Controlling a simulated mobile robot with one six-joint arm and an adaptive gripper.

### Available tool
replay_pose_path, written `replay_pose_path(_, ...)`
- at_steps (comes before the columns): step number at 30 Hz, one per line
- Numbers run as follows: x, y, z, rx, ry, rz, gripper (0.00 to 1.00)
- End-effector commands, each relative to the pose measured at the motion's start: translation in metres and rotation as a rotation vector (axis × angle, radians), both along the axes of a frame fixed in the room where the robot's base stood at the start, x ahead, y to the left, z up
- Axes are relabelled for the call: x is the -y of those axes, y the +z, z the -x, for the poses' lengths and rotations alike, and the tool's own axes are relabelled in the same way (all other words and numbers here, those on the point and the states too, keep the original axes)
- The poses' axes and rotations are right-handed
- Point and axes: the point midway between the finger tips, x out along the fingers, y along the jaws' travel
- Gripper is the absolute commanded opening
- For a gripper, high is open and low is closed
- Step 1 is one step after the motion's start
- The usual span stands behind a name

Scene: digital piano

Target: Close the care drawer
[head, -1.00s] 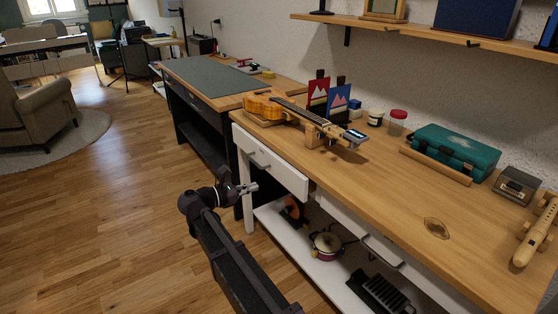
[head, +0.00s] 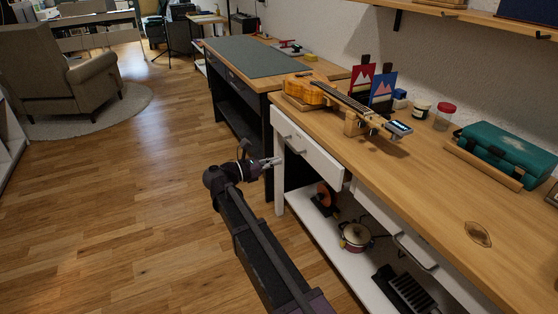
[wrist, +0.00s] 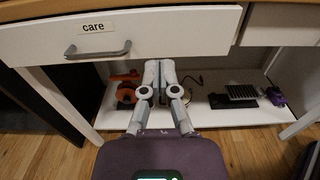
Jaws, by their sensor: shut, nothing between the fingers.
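The care drawer (head: 312,160) is a white drawer under the left end of the wooden workbench, and its front stands out from the bench, partly open. In the wrist view the drawer front (wrist: 180,32) carries a "care" label (wrist: 92,27) and a grey bar handle (wrist: 97,50). My gripper (head: 277,161) is in front of the drawer, near the handle. In the wrist view my gripper (wrist: 160,68) has its fingers together and empty, to the right of the handle, with the tips at the drawer front's lower edge. I cannot tell whether they touch it.
The workbench top (head: 440,190) holds a ukulele (head: 310,90) and a green case (head: 507,153). A lower white shelf (wrist: 225,116) holds an orange item, a pot (head: 355,236) and a black rack. A second white drawer (head: 405,238) is at right. Open wooden floor (head: 130,190) lies left.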

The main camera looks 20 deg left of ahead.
Motion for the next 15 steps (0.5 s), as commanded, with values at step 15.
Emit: replay_pose_path(15,0.050,0.000,-0.058,0.000,-0.004,0.000,0.00)
